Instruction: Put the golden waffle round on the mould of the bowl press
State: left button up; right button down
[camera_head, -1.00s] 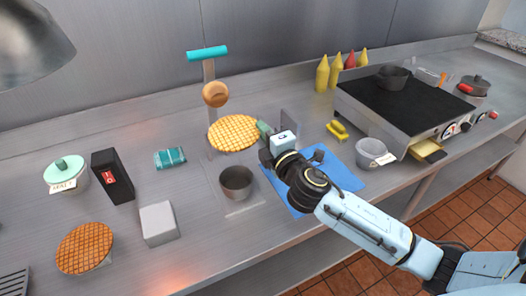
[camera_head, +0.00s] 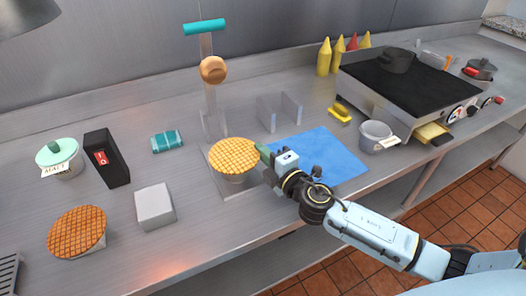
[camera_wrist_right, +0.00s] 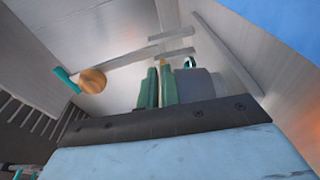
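The golden waffle round (camera_head: 233,156) lies roughly flat over the grey mould (camera_head: 236,180) of the bowl press and hides its top. I cannot tell whether it touches the mould. My right gripper (camera_head: 262,152) is at the waffle's right edge and looks shut on it. In the right wrist view the green fingers (camera_wrist_right: 163,86) are close together, with only a thin orange sliver by their tips. The press has a wooden ball (camera_head: 213,70) and a teal handle (camera_head: 204,27) high on a post behind the mould. My left gripper is not in view.
A darker orange waffle round (camera_head: 77,231) is at the front left. A grey block (camera_head: 155,207), a black box (camera_head: 107,158), a lidded pot (camera_head: 59,158) and a teal packet (camera_head: 167,141) stand left. A blue mat (camera_head: 322,158) lies right, before a griddle (camera_head: 408,85).

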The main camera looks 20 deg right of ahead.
jog(key=shift+f+b, duration=0.5)
jog(key=shift+f, duration=0.2)
jog(key=c, duration=1.5)
grip_release()
jog(key=shift+c, duration=0.2)
jog(key=shift+s, duration=0.1)
jog(key=s, duration=0.3)
jog(key=s+d+b, duration=0.1)
jog(key=s, duration=0.3)
jog(key=s+d+b, duration=0.1)
jog(key=s, duration=0.3)
jog(key=shift+d+f, duration=0.15)
jog(key=shift+s+d, duration=0.15)
jog(key=shift+s, duration=0.8)
